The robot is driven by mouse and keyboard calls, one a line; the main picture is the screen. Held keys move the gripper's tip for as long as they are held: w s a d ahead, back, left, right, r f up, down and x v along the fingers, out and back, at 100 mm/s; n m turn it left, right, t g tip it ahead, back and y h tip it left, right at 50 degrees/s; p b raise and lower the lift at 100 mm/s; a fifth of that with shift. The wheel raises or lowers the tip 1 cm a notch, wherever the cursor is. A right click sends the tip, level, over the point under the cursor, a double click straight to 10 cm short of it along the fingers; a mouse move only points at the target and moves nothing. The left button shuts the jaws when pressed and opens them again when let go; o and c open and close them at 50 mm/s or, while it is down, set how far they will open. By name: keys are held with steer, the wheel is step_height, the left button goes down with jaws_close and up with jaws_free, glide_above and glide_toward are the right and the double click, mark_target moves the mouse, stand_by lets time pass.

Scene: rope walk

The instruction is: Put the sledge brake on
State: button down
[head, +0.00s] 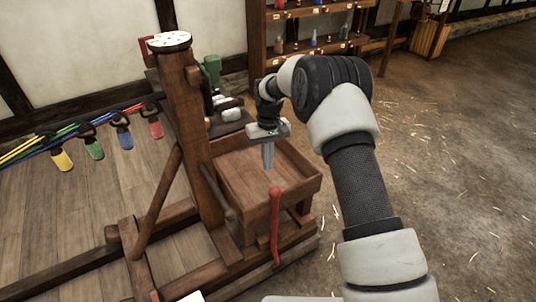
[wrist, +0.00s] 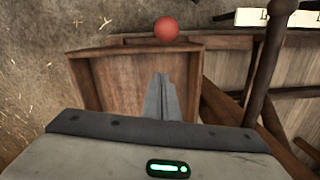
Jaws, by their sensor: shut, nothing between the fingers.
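A red lever (head: 275,225), which looks like the sledge brake, stands nearly upright at the near side of the wooden sledge (head: 262,262). Its round red knob (wrist: 165,29) shows beyond the tray edge in the wrist view, and its shaft is hidden there. My gripper (head: 268,165) points down above the sledge's wooden tray (head: 240,168). It is shut and empty, with its fingertips (wrist: 162,78) together. In the head view the fingertips are a little above the knob and apart from it.
A thick wooden post (head: 185,130) with a white disc on top (head: 169,41) rises left of the tray. Coloured strands with hooks and weights (head: 122,135) hang at the left. A shelf (head: 312,30) stands behind. The straw-strewn floor (head: 455,170) at the right is open.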

steer(key=s+f, duration=0.1)
steer(key=s+d+f, duration=0.1)
steer(key=s+f+b, duration=0.1)
steer(key=shift+s+d+f, duration=0.25)
steer(key=shift+s+f, duration=0.1)
steer(key=shift+s, duration=0.05)
